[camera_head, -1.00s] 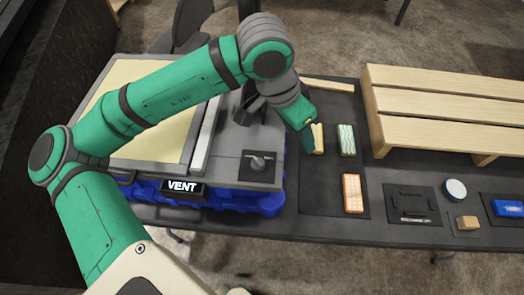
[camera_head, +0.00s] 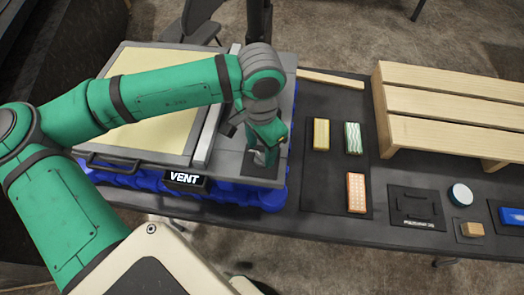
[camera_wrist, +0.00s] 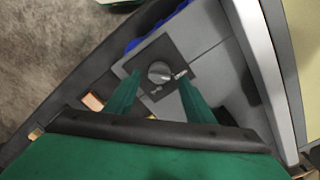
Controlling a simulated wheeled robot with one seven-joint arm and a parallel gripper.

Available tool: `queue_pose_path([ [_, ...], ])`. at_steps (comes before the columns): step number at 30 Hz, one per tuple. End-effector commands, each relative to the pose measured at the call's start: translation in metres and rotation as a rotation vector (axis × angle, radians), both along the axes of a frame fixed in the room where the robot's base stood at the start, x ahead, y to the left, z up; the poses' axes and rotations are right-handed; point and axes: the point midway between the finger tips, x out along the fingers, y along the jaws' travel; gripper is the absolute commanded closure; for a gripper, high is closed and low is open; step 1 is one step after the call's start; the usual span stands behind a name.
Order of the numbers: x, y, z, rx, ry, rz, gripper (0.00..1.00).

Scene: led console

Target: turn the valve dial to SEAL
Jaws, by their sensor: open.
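The valve dial is a grey round knob (camera_wrist: 159,72) with a pointer, on a dark square plate (camera_wrist: 172,64) in the wrist view. Small markings on the plate are too blurred to read. In the head view my gripper (camera_head: 265,150) is over the plate and mostly hides the knob. A small display (camera_head: 184,179) on the console front reads VENT. In the wrist view my gripper (camera_wrist: 158,84) is open, with one green finger on each side of the knob. I cannot tell whether the fingers touch it.
The grey console (camera_head: 229,155) sits on a blue base (camera_head: 235,195). To its right, coloured blocks (camera_head: 356,192) lie on a dark mat (camera_head: 335,195). A wooden slatted rack (camera_head: 450,95) stands at the back right. A round white-topped object (camera_head: 460,194) lies farther right.

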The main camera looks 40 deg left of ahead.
Motion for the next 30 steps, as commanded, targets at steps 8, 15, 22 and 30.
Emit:
queue_pose_path([
  [8, 0.001, -0.002, -0.021, 0.000, -0.001, -0.005, 0.51],
  [15, 0.002, -0.003, -0.022, 0.000, -0.002, -0.007, 0.51],
  [22, 0.002, -0.002, -0.022, 0.000, -0.002, -0.006, 0.92],
  [30, 0.001, -0.002, -0.022, 0.000, -0.002, -0.022, 0.92],
])
